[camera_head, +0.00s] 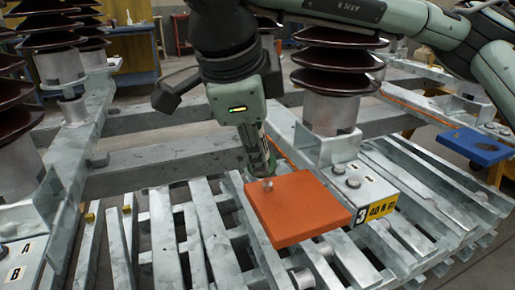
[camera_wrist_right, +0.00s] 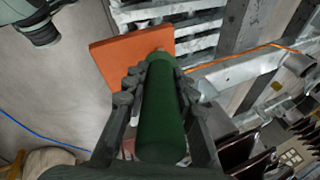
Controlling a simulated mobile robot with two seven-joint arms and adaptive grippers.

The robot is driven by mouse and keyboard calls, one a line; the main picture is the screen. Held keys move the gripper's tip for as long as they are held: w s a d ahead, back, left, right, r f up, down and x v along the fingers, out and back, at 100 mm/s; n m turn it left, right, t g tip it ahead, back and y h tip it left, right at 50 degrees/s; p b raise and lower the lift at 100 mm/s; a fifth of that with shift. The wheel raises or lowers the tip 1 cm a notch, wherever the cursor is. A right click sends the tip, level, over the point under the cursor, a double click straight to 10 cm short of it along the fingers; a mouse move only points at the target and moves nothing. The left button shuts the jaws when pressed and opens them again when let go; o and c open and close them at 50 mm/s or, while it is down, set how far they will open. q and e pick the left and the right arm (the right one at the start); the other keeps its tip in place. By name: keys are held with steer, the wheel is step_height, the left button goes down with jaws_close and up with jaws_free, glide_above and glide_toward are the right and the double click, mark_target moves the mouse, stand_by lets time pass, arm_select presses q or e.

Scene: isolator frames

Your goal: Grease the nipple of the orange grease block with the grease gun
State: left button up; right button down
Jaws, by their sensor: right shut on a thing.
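The orange grease block (camera_head: 300,215) is a flat square slab on the metal slats in the middle of the head view. A small round metal nipple (camera_head: 268,184) shows at its far left corner. My right gripper (camera_head: 260,160) points down just behind that corner. In the right wrist view its fingers (camera_wrist_right: 160,78) are shut around the green cylindrical grease gun (camera_wrist_right: 161,125). The gun's far end lies over the edge of the orange block (camera_wrist_right: 115,62) there. I cannot tell whether its tip touches the nipple. My left gripper is not in view.
Brown ribbed insulators on grey posts (camera_head: 330,112) stand behind and at the left. A metal box with a yellow label (camera_head: 381,208) is right of the block. A blue plate (camera_head: 474,146) lies at the far right. The slats have open gaps.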

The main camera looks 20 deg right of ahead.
stand_by(0.3)
steer(key=shift+p+v, duration=1.6)
steer(key=shift+v, duration=0.85)
